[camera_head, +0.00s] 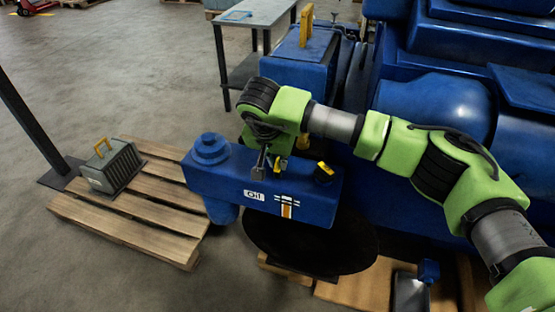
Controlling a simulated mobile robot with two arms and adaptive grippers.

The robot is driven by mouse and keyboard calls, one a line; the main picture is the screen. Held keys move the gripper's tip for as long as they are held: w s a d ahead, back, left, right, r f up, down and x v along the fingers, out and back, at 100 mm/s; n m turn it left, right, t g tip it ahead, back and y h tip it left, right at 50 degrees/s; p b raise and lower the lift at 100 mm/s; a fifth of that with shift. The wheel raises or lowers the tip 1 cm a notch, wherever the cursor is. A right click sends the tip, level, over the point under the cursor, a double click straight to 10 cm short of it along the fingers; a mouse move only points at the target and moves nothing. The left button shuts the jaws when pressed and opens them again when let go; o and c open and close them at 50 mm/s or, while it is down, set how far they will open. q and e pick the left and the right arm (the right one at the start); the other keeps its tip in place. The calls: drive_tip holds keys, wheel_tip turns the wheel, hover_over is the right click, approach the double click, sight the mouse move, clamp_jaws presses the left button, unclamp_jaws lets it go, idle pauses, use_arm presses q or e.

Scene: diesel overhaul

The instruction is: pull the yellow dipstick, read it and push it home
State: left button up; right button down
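A blue oil unit (225,182) with a white "Oil" label (254,195) stands in the middle of the view. A small yellow piece (280,164) shows on its top close to my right gripper; it looks like the dipstick's handle. A second yellow piece (325,168) sits tilted on a black cap to the right. My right gripper (262,167) points down over the unit's top, just left of the nearer yellow piece. Its fingers are small and partly hidden, so I cannot tell whether it is open or holds anything. My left gripper is out of view.
A white-and-orange gauge strip (286,210) is on the unit's front. A large blue engine (435,105) fills the right. A grey case (112,168) stands on a wooden pallet (125,221) at left. A grey table (256,13) is behind. The floor at upper left is mostly clear.

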wheel_tip(320, 180, up, 11)
idle(0.3)
drive_tip(key=shift+f, duration=0.1)
drive_tip(key=c, duration=2.1)
unclamp_jaws()
wheel_tip(320, 180, up, 11)
hover_over(278, 159)
drive_tip(key=s+a, duration=0.2)
drive_tip(key=s, duration=0.2)
drive_tip(key=shift+s+d, duration=0.15)
drive_tip(key=shift+d, duration=0.1)
